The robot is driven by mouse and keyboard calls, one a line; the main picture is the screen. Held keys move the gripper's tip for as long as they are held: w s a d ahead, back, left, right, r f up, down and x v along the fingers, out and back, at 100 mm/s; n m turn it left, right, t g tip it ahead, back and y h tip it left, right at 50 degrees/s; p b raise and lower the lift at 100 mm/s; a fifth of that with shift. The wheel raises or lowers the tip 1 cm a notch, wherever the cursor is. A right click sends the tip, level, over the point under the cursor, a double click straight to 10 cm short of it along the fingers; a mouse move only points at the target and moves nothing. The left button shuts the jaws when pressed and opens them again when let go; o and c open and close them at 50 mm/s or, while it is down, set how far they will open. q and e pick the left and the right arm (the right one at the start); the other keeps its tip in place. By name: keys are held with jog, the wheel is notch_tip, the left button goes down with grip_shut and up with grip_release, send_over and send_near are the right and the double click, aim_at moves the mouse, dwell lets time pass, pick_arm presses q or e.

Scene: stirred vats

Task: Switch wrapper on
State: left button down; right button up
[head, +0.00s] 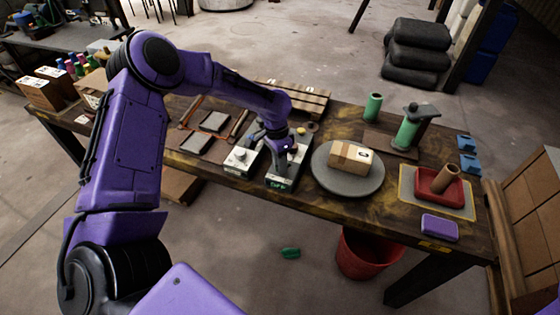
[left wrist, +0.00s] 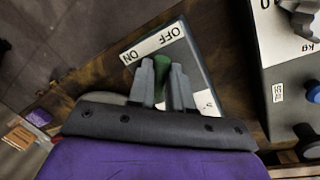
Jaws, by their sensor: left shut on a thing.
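The wrapper's switch box (head: 275,181) stands near the table's front edge, with a small lit green display on its front. In the left wrist view its panel (left wrist: 203,75) carries a white strip (left wrist: 150,46) marked ON and OFF. A green switch handle (left wrist: 162,63) stands up beside that strip. My left gripper (head: 283,158) is over the box, and in the left wrist view its fingers (left wrist: 162,85) are shut on the green handle. The fingers hide the handle's lower part, so I cannot tell its setting. The wrapper's grey turntable (head: 331,184) bears a cardboard box (head: 350,156). My right gripper is not in view.
A white scale-like box (head: 240,160) stands close left of the switch box. A green film roll (head: 406,134) on a stand is behind the turntable. A red tray (head: 441,187) and a purple block (head: 439,228) lie at right. A red bin (head: 366,256) is below the table.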

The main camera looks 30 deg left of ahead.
pick_arm(q)
jog(key=n+p, duration=0.5)
jog(key=shift+s+d+r+t, duration=0.1)
jog(key=shift+d+r+t, duration=0.15)
jog(key=shift+t, duration=0.15)
jog(key=n+t+p, duration=0.1)
jog(key=n+p, duration=0.2)
jog(key=n, duration=0.1)
jog(key=n+p, duration=0.2)
jog(key=n, duration=0.2)
jog(key=shift+d+f+n+t, duration=0.1)
jog(key=shift+d+n+t, duration=0.05)
jog(key=shift+n+t, duration=0.25)
jog(key=shift+f+n+y+p, duration=0.1)
jog(key=shift+n+y+p, duration=0.5)
jog(key=shift+n, duration=1.1)
jog(key=c, duration=1.2)
grip_release()
jog(key=shift+t, duration=0.3)
jog(key=shift+o, duration=0.7)
jog(key=shift+w+f, duration=0.15)
jog(key=shift+w, duration=0.05)
